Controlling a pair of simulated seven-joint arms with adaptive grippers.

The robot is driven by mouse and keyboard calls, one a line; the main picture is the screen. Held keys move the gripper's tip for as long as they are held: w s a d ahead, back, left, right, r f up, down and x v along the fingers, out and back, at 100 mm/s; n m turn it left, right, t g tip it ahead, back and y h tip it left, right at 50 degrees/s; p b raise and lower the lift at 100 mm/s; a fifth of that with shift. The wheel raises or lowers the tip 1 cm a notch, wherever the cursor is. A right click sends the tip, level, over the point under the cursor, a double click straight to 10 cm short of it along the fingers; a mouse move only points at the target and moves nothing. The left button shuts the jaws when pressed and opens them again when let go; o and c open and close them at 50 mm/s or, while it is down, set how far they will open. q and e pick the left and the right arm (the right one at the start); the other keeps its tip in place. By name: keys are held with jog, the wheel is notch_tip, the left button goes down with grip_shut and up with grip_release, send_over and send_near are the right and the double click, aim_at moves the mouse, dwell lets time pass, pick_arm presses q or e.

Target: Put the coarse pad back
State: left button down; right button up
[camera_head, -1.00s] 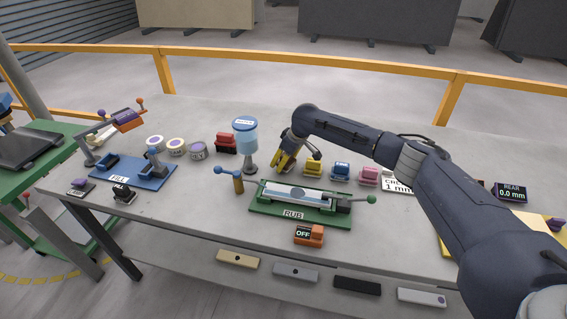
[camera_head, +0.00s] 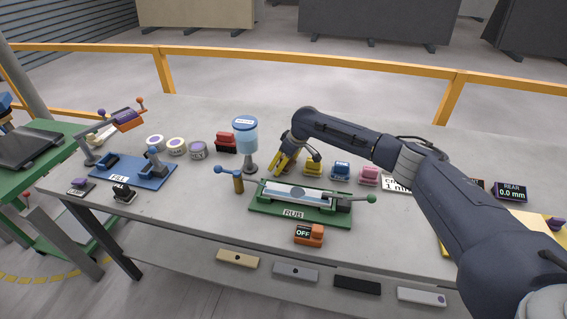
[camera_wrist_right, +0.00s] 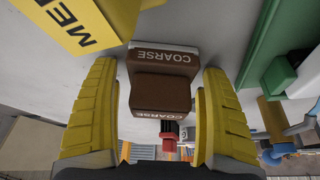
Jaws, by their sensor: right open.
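The brown coarse pad (camera_wrist_right: 160,92) is in the right wrist view, with a COARSE label. It appears to sit at a brown holder (camera_wrist_right: 163,57) also marked COARSE. My right gripper (camera_wrist_right: 160,105) is open, with its yellow fingers on either side of the pad and a visible gap at each side. In the head view this gripper (camera_head: 285,162) is low over the table, left of the yellow pad (camera_head: 313,168), and the brown pad is hidden there behind the fingers. My left gripper is not in view.
A blue pad (camera_head: 341,171) and a pink pad (camera_head: 368,175) continue the row to the right. The green RUB fixture (camera_head: 340,216) lies in front, a blue-topped dispenser (camera_head: 246,135) and red block (camera_head: 226,142) to the left. The yellow MED block (camera_wrist_right: 75,25) is close by.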

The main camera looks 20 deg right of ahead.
jog(key=v, duration=1.2)
